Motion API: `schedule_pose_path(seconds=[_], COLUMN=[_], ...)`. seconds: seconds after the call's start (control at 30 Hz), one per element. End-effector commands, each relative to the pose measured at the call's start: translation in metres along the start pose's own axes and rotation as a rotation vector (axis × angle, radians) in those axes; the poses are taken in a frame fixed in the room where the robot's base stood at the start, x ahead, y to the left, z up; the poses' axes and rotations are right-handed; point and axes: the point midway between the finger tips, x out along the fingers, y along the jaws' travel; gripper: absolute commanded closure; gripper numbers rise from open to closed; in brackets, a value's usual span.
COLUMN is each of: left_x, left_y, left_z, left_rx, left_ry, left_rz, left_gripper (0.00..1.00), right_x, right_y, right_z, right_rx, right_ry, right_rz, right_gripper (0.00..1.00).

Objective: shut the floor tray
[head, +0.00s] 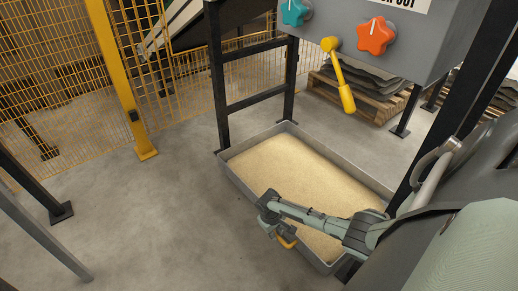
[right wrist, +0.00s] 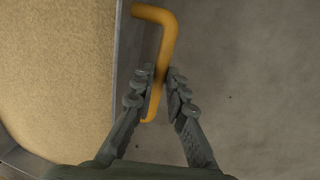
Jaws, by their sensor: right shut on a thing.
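The floor tray (head: 236,177) is a grey metal tray, filled with pale sandy grain (head: 300,170), on the concrete under a dark frame. In the right wrist view its wall (right wrist: 127,45) runs down left of the handle. A yellow bent handle (right wrist: 163,40) sticks out from this wall; it also shows in the head view (head: 289,243) at the tray's near side. My right gripper (right wrist: 161,95) is shut on the handle, its fingers on both sides of the bar. In the head view my right gripper (head: 282,236) partly hides the handle. My left gripper is not in view.
A grey control box (head: 400,40) with a teal knob, an orange knob (head: 375,36) and a yellow lever (head: 338,75) hangs above the tray. Black frame posts (head: 219,80) stand beside it. A yellow mesh fence (head: 190,95) is behind. The floor (head: 150,220) to the left is clear.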

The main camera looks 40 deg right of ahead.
Motion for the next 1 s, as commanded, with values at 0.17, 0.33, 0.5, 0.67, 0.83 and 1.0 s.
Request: schedule_pose_path(seconds=[0.17,0.33,0.5,0.67,0.83,1.0], left_x=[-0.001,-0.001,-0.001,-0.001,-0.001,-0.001], left_y=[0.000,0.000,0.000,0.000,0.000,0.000], left_z=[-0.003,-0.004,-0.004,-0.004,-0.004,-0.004], left_rx=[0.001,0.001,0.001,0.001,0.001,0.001], left_ry=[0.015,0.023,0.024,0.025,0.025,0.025], left_rz=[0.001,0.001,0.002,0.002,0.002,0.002], left_gripper=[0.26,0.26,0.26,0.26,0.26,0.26], right_x=[0.005,0.007,0.008,0.008,0.008,0.008], right_y=[0.028,0.037,0.041,0.042,0.042,0.040], right_z=[0.000,-0.001,-0.001,-0.001,-0.001,-0.001], right_rx=[0.001,0.000,-0.001,-0.001,0.000,0.000], right_ry=[-0.001,0.000,0.002,0.003,0.002,0.001], right_rz=[0.003,0.002,0.004,0.007,0.007,0.003], right_gripper=[1.00,1.00,1.00,1.00,0.70,0.66])
